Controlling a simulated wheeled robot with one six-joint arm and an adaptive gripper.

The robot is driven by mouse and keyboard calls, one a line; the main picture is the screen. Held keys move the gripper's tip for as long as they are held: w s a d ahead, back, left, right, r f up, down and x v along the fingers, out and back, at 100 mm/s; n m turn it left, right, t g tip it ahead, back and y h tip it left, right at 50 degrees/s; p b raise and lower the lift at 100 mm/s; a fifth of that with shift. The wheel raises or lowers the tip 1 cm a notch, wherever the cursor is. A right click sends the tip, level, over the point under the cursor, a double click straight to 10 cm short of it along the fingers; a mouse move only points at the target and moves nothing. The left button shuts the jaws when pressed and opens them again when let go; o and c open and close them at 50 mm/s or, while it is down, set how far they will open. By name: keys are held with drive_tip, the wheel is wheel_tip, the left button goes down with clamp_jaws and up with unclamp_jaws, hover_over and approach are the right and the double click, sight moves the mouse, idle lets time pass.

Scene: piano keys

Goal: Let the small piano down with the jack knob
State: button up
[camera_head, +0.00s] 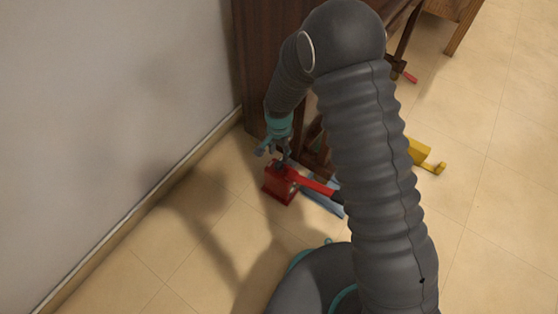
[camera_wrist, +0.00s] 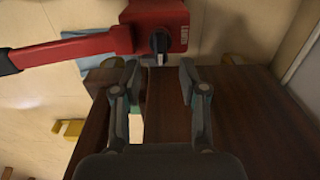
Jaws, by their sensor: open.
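The red jack (camera_head: 279,186) stands on the floor beside the small piano (camera_head: 259,62), a dark brown wooden body. In the wrist view the jack (camera_wrist: 155,14) is at the top, with a white label. Its dark knob (camera_wrist: 158,42) sticks out from its side, just beyond the gap between my fingertips. A red handle (camera_wrist: 85,47) with a black grip runs off to the left. My gripper (camera_wrist: 159,76) is open and empty, with a finger on either side of the knob's line. In the head view my gripper (camera_head: 273,151) hangs just above the jack.
A blue flat piece (camera_head: 325,204) lies under the jack's handle. A yellow object (camera_head: 427,156) stands on the floor to the right, partly behind my arm. The wall (camera_head: 115,120) is close on the left. Tiled floor is clear in front.

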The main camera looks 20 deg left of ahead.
sight(279, 162)
wheel_tip(279, 162, down, 6)
drive_tip(key=shift+r, duration=0.1)
idle(0.4)
clamp_jaws()
